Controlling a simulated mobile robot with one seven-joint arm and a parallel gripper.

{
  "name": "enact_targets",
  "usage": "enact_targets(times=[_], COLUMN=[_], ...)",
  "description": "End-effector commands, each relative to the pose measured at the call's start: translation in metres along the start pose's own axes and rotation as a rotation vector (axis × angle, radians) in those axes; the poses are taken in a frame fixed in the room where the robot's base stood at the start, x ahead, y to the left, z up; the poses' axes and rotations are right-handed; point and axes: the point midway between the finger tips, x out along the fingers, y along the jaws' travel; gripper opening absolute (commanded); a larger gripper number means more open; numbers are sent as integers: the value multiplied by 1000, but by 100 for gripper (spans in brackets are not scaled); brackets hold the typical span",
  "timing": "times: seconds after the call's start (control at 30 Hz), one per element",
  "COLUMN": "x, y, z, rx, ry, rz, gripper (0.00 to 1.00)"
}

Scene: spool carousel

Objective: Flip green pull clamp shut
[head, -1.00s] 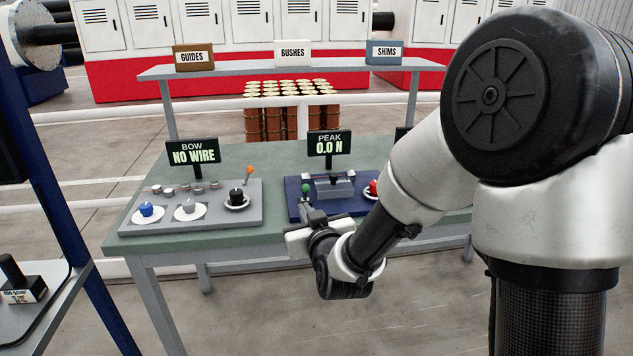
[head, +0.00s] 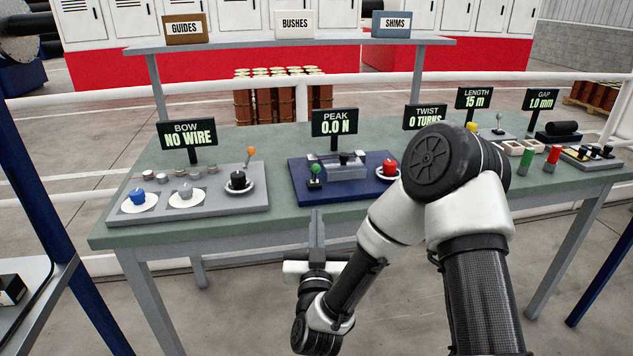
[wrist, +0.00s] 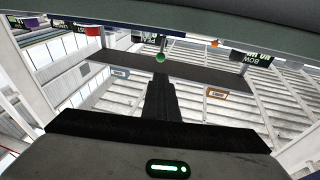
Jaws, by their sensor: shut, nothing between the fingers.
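The green pull clamp (head: 315,171) shows as a green knob on a short upright lever at the front left of the blue plate (head: 300,190), under the PEAK display (head: 334,122) reading 0.0 N. My gripper (head: 317,216) is shut and empty, in front of the bench edge and short of the knob. In the wrist view, which is upside down, the green knob (wrist: 160,58) appears just beyond the shut fingers (wrist: 160,90), apart from them. Much of the lever is hidden there.
A red knob (head: 390,165) sits at the plate's right end. The grey BOW board (head: 222,205) with blue, grey and black knobs and an orange-tipped lever is to the left. My arm covers part of the bench at right. The green bench top (head: 275,222) is bare before the plate.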

Motion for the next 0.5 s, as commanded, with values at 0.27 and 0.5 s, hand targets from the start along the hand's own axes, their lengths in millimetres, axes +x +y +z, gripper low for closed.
enact_targets(times=[0.27, 0.5], x=[34, 86], y=[1, 2], z=[-1, 0], rx=[0, 2], ry=[3, 2], rz=[4, 4], gripper=[0, 0])
